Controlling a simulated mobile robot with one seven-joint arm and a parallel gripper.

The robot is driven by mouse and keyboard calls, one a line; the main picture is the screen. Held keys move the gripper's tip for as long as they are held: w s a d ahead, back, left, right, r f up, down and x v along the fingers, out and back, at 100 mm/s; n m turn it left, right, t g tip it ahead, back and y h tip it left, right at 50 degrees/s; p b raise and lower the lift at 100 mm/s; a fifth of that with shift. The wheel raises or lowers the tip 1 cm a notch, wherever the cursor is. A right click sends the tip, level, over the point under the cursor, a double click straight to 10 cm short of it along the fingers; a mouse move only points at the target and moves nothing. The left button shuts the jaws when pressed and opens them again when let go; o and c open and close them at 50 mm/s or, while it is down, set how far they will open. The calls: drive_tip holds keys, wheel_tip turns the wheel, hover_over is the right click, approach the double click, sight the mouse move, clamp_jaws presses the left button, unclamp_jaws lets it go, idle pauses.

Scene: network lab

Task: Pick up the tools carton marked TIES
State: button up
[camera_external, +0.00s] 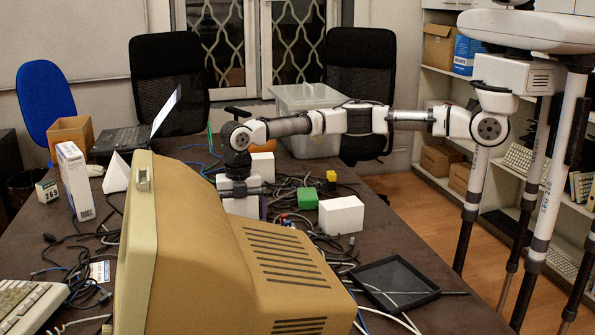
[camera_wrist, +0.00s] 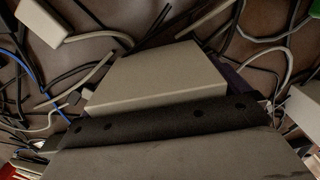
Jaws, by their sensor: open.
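I cannot read the marking TIES on any carton in either view. My gripper (camera_external: 240,190) is low over the cluttered table behind the beige monitor, pointing down; its tips are partly hidden. In the wrist view a plain pale box (camera_wrist: 155,78) lies just beyond the dark edge of my gripper (camera_wrist: 165,122), unmarked on the face that shows. I cannot tell whether they touch. My gripper is open, and nothing is visibly held. A white box (camera_external: 341,215) stands to its right, and another pale box (camera_external: 262,167) is behind it.
The beige monitor (camera_external: 215,250) blocks the near side. Tangled cables (camera_wrist: 55,100) surround the pale box. A green block (camera_external: 304,196), a yellow block (camera_external: 331,176) and a black tray (camera_external: 394,283) are to the right. A tall printed carton (camera_external: 76,181) and a laptop (camera_external: 120,139) are left.

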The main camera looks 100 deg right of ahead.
drive_tip(key=c, duration=0.9)
drive_tip(key=shift+c, duration=0.7)
drive_tip(key=shift+r, duration=0.15)
